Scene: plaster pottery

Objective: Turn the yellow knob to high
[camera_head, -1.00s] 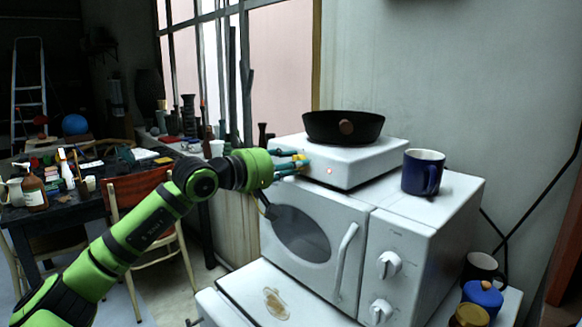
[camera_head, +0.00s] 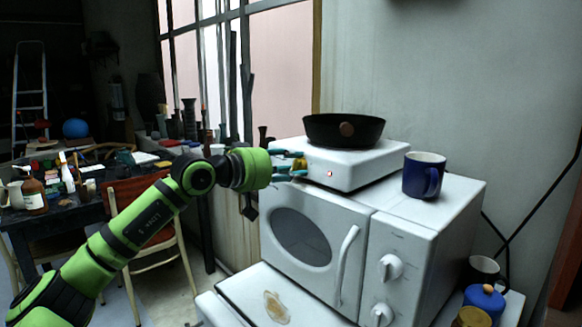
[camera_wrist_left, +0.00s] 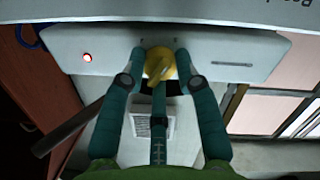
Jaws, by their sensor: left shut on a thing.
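The yellow knob (camera_wrist_left: 160,65) is on the front face of the white hot plate (camera_head: 352,170). In the left wrist view the knob sits between the teal fingers of my left gripper (camera_wrist_left: 160,72), which are shut on it. In the head view my left gripper (camera_head: 298,165) reaches the left part of the hot plate's front, and its fingers mostly hide the knob. A small lit red-orange light (camera_head: 329,173) is on the same face; it also shows in the left wrist view (camera_wrist_left: 87,58). My right gripper is not in view.
A dark pan (camera_head: 345,130) sits on the hot plate, which stands on a white microwave (camera_head: 345,250). A blue mug (camera_head: 423,176) stands on the microwave's top at right. A chair (camera_head: 140,205) and a cluttered table (camera_head: 70,215) are at left.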

